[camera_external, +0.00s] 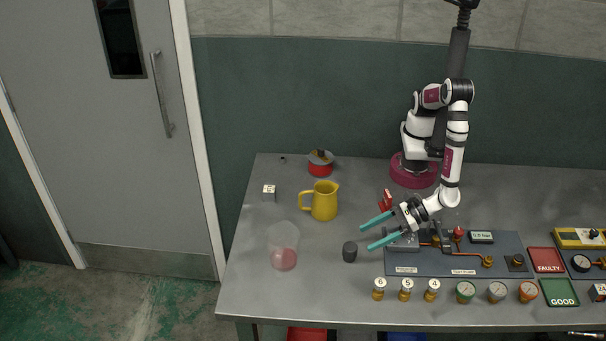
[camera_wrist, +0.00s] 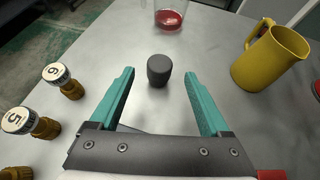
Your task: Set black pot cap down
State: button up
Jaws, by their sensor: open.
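The black pot cap (camera_external: 350,252) is a small dark cylinder standing upright on the grey table, left of the panel. In the wrist view the black cap (camera_wrist: 159,70) stands just beyond the fingertips, centred between them. My gripper (camera_external: 366,236) has two teal fingers, spread apart and empty, pointing left beside the cap. In the wrist view my gripper (camera_wrist: 160,73) also shows open, with bare table between the fingers. The cap appears clear of both fingers.
A yellow jug (camera_external: 325,200) and a clear beaker with red liquid (camera_external: 284,247) stand to the left. The panel (camera_external: 460,262) with pipes lies right, beside red FAULTY (camera_external: 546,260) and green GOOD (camera_external: 558,292) pads.

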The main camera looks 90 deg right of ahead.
jog(key=shift+v, duration=1)
jog(key=w+d+r+m+g+h, duration=0.1)
jog(key=w+d+r+m+h, duration=0.3)
jog(key=d, duration=0.3)
jog(key=w+d+r+m+g+h, duration=0.1)
jog(key=w+d+r+m+h, duration=0.1)
jog(key=w+d+m, duration=0.35)
jog(key=w+d+r+m+g+h, duration=0.2)
jog(key=d+r+m+h, duration=0.1)
jog(key=d+m, duration=0.45)
jog(key=s+d+r+m+g, duration=0.2)
jog(key=s+d+m+g, duration=0.15)
jog(key=d+m, duration=0.4)
jog(key=s+d+r+m+g, duration=0.2)
jog(key=s+d+m+g, duration=0.15)
jog(key=d+m, duration=0.45)
jog(key=s+r+m+g+y, duration=0.1)
jog(key=s+r+m+y, duration=0.1)
jog(key=s+m+y, duration=0.5)
jog(key=m, duration=0.5)
jog(key=shift+a+y, duration=0.2)
jog(key=shift+y, duration=0.2)
